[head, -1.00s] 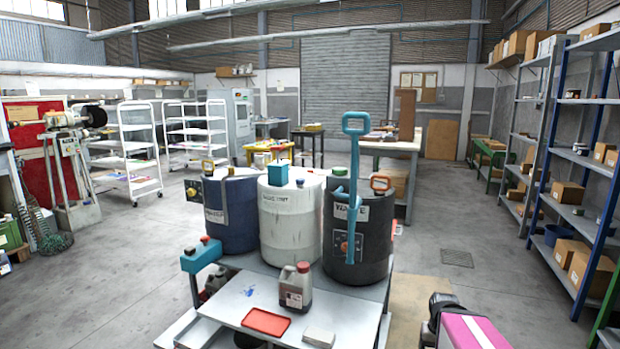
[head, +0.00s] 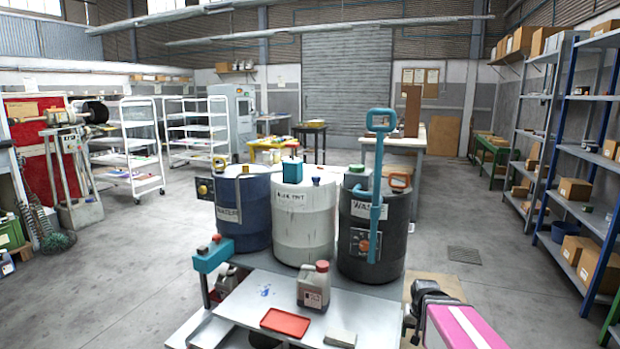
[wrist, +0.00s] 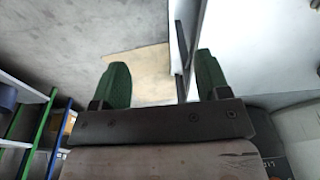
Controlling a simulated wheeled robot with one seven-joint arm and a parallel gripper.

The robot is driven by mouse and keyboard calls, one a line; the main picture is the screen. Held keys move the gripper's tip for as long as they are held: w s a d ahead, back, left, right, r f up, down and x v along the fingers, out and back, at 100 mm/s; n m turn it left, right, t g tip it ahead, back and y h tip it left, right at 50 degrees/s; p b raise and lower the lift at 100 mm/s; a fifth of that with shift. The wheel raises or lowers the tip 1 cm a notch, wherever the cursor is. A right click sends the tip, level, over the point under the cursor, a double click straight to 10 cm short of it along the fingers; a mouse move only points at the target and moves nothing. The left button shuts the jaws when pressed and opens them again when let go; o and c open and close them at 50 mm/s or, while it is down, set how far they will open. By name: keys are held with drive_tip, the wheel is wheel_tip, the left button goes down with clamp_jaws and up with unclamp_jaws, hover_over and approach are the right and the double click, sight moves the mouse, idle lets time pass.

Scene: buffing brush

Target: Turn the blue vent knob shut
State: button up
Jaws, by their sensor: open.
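Three drums stand on a cart: a blue one (head: 243,218), a white one (head: 304,225) and a dark one (head: 372,240). A teal block-shaped fitting (head: 291,172) and a small bluish knob (head: 316,182) stand on the white drum's lid. I cannot tell for certain which is the vent knob. My gripper is open and empty in the wrist view (wrist: 162,78), with green finger pads apart over the floor beside a pale surface. In the head view, my arm is at the lower right, apart from the drums; the fingertips are not clear there.
A tall teal pump handle (head: 381,122) rises from the dark drum. A jug (head: 313,290), a red tray (head: 285,322) and a teal bracket (head: 213,256) are at the cart's front. Shelving (head: 590,155) lines the right; open floor lies between.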

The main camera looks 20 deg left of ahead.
drive_tip(key=a, duration=0.3)
drive_tip(key=n+g, duration=0.1)
drive_tip(key=n, duration=1.3)
approach(316, 176)
wheel_tip(316, 176, down, 10)
drive_tip(key=shift+w+a+r, duration=0.1)
drive_tip(key=shift+w, duration=0.05)
drive_tip(key=c, duration=0.9)
